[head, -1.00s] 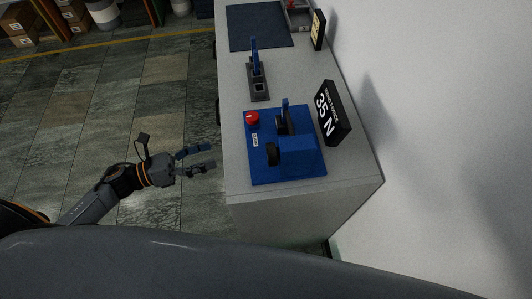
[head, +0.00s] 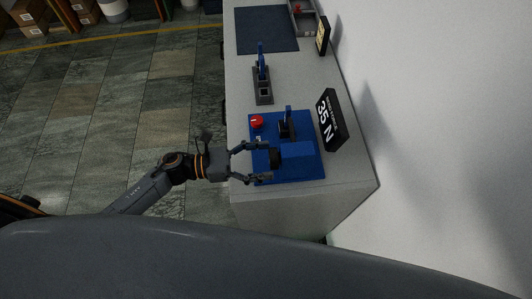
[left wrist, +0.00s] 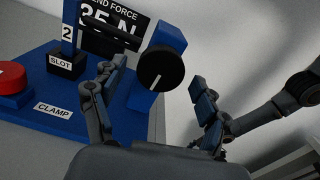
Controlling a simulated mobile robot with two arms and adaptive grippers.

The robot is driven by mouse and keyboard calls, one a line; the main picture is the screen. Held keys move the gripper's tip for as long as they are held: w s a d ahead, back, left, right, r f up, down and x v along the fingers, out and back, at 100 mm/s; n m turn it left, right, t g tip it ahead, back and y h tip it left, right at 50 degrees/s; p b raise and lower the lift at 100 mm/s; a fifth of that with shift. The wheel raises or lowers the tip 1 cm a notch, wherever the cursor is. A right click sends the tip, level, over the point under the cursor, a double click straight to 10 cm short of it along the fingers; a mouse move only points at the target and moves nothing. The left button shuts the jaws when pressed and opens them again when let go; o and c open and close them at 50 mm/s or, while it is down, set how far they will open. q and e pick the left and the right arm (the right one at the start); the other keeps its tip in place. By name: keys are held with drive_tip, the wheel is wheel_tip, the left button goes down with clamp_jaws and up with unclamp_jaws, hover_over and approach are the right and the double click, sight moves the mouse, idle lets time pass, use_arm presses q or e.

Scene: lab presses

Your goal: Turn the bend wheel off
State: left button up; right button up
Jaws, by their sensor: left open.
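The bend wheel (left wrist: 160,66) is a round black knob with a white line on its face, mounted on a blue block. In the left wrist view the line points down and slightly left. In the head view the wheel (head: 275,157) sits on the left side of the blue press (head: 298,165). My left gripper (head: 267,161) is open in front of the wheel, one finger to either side. In the left wrist view the fingers flank the wheel, and I see no clear contact. My right gripper is not in view.
A red button (head: 257,121), the SLOT post (left wrist: 66,60) and a CLAMP label (left wrist: 54,109) are on the press base. A "35 N" display (head: 331,120) stands behind, near the wall. Another blue-handled device (head: 262,85) stands farther along the bench. The floor left of the bench is clear.

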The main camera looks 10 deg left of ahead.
use_arm(q)
drive_tip(key=shift+w+d, duration=0.15)
drive_tip(key=shift+d, duration=0.35)
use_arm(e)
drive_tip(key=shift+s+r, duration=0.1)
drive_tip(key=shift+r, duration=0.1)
use_arm(q)
drive_tip(key=c, duration=1.1)
drive_tip(key=shift+c, duration=0.4)
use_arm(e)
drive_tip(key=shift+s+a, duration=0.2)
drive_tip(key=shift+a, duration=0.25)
